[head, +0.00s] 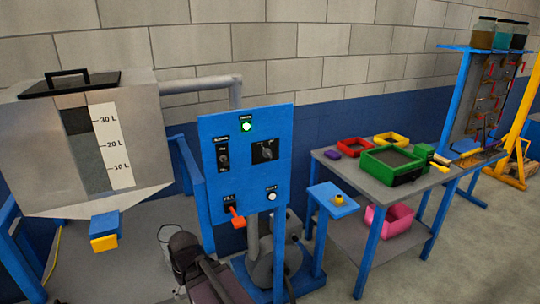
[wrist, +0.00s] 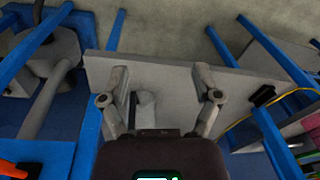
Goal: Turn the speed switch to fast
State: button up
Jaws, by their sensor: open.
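The blue control panel (head: 215,185) stands left of centre in the head view. A small black switch (head: 223,158) sits at its upper left and a black plate with a round grey knob (head: 266,150) at its right. The labels are too small to read, so I cannot tell which one is the speed switch. An orange-red lever (head: 237,218) is at the lower left and a white button (head: 272,196) at the lower right. My gripper (wrist: 160,85) is open and empty in the wrist view, apart from the panel. My dark arm shows below the panel in the head view.
A grey tank (head: 35,130) with a litre scale hangs left of the panel. A small blue stand (head: 328,208) with a yellow-topped button is right of it. A grey table (head: 385,187) with coloured trays stands further right. Grey floor (head: 440,270) is open at the lower right.

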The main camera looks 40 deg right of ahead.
jog(key=w+d+r+n+t+y+p, duration=0.1)
jog(key=w+d+r+t+y+p, duration=0.1)
jog(key=w+d+r+t+y, duration=0.35)
jog(key=m+t+h+p, duration=0.4)
jog(key=t+h, duration=0.6)
jog(key=t, duration=0.2)
send_near(270, 155)
jog(key=d+v, duration=0.1)
jog(key=v, duration=0.2)
jog(key=shift+a+r+g, duration=0.2)
jog(key=shift+a+g, duration=0.05)
jog(key=shift+a, duration=0.45)
jog(key=shift+w, duration=0.1)
jog(key=x, duration=1.3)
jog(key=shift+w+d, duration=0.15)
jog(key=shift+w, duration=0.15)
grip_shut()
